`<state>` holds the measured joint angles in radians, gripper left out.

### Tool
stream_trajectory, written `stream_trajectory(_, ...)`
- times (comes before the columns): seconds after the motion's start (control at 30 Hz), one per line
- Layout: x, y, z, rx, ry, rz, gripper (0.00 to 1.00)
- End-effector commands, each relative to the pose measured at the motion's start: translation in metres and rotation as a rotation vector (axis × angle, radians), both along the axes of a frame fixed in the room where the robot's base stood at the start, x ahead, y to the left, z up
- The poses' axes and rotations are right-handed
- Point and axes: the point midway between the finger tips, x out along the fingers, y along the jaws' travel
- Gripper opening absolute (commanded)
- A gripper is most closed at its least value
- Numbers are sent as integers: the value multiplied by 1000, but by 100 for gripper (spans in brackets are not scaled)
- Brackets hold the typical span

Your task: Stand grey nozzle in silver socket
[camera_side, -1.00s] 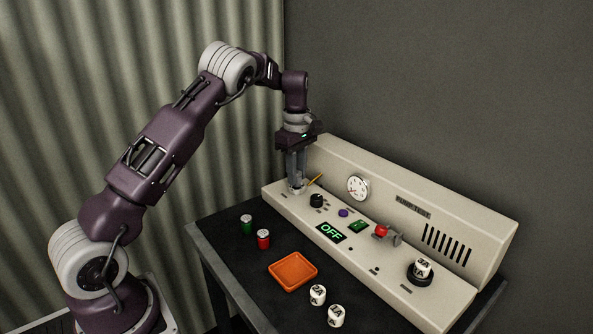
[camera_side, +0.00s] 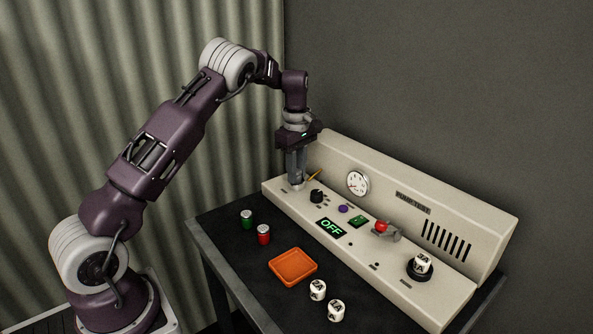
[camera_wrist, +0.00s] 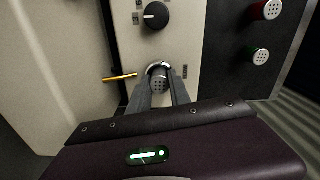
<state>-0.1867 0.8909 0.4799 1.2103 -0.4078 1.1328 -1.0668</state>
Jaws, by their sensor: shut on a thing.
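My gripper (camera_side: 297,180) points straight down at the left end of the beige console. In the wrist view its two fingers are closed around the grey nozzle (camera_wrist: 160,84), whose end has a pattern of small holes. The silver socket (camera_wrist: 159,66) shows as a bright ring around the far side of the nozzle, at the same spot on the panel. The nozzle looks upright and at the ring; how deep it sits is hidden by the fingers. In the side view the fingers cover most of the nozzle and socket.
A yellow rod (camera_side: 315,176) sticks out close beside the fingers. A black knob (camera_side: 316,196) stands nearby on the console. The gauge (camera_side: 358,184) is on the sloped back. An orange tray (camera_side: 293,281), a green can (camera_side: 247,219) and a red can (camera_side: 263,235) are on the dark table.

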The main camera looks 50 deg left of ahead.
Motion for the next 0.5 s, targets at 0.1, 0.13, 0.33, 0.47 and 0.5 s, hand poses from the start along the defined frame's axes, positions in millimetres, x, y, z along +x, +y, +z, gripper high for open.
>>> stream_trajectory(0.1, 0, 0, 0, 0, 0, 0, 0)
stream_trajectory(0.13, 0, 0, 0, 0, 0, 0, 0)
stream_trajectory(0.33, 0, 0, -2, 0, 0, 0, 0)
stream_trajectory(0.47, 0, 0, -3, 0, 0, 0, 26)
stream_trajectory(0.5, 0, 0, -3, 0, 0, 0, 34)
